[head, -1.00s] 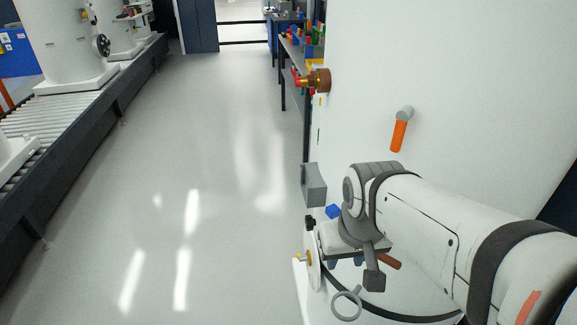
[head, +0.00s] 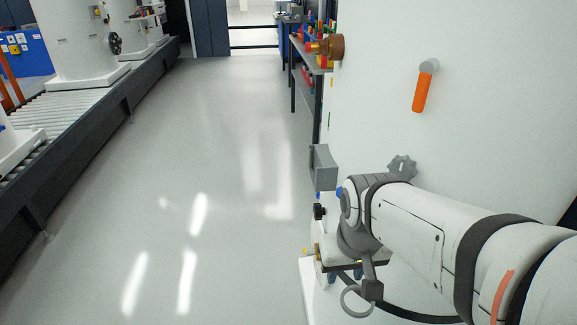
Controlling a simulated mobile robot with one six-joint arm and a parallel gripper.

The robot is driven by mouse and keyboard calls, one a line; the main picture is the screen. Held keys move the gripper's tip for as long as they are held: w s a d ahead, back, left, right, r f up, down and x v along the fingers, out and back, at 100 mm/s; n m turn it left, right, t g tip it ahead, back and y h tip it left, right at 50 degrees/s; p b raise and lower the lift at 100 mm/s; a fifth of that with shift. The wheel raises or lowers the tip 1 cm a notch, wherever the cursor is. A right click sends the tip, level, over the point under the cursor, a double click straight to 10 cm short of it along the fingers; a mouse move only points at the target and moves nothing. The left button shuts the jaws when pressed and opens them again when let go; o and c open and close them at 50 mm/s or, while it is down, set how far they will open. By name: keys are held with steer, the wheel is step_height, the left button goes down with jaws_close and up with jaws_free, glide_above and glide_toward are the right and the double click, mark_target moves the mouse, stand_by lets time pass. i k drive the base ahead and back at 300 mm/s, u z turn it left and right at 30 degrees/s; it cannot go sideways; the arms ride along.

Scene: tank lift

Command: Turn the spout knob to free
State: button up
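A large white tank (head: 490,110) fills the right side. On it are a brass fitting with a red end (head: 334,47), an orange lever (head: 422,92) hanging down from a grey hub, and a grey lobed knob (head: 402,166) partly hidden behind my arm. I cannot tell for sure which of these is the spout knob. My gripper (head: 362,274) is low in front of the tank, below the lobed knob in the picture. My wrist covers much of it, so its fingers and any contact are unclear.
A grey box (head: 323,167) juts from the tank's left edge. A grey ring (head: 356,301) shows by my gripper. A roller conveyor (head: 75,105) with white tanks runs along the left. A shelf with coloured items (head: 308,55) stands behind. The floor between (head: 190,140) is clear.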

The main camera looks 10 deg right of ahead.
mark_target(319, 211)
steer(key=u, duration=0.4)
steer(key=k, duration=1.3)
steer(key=u, duration=0.75)
steer(key=i, duration=1.85)
steer(key=z, duration=0.55)
